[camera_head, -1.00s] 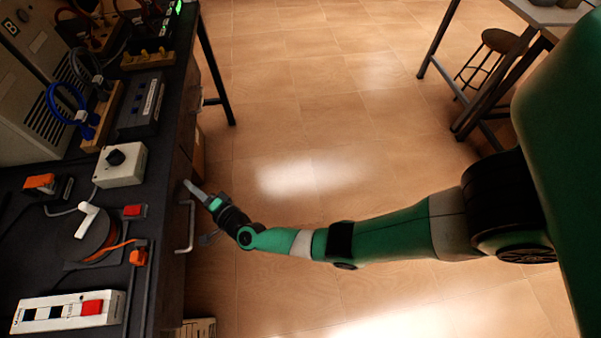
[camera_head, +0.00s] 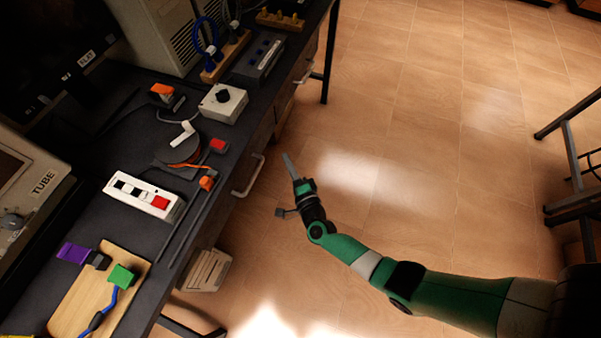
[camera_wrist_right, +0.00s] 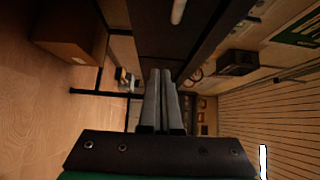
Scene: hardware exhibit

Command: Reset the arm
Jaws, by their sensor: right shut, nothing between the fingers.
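My right arm (camera_head: 430,292) is green with black joints and comes in from the lower right in the head view. Its gripper (camera_head: 289,164) is beyond the bench's front edge, over the floor, to the right of a drawer handle (camera_head: 248,176). In the right wrist view the grey fingers (camera_wrist_right: 162,100) lie together, shut and empty. My left arm and gripper do not show.
A dark workbench (camera_head: 146,227) fills the left. On it are a white box with a knob (camera_head: 222,102), a cable reel (camera_head: 178,150), a white strip with a red switch (camera_head: 144,197) and a wooden board (camera_head: 82,300). The tiled floor (camera_head: 400,130) is open.

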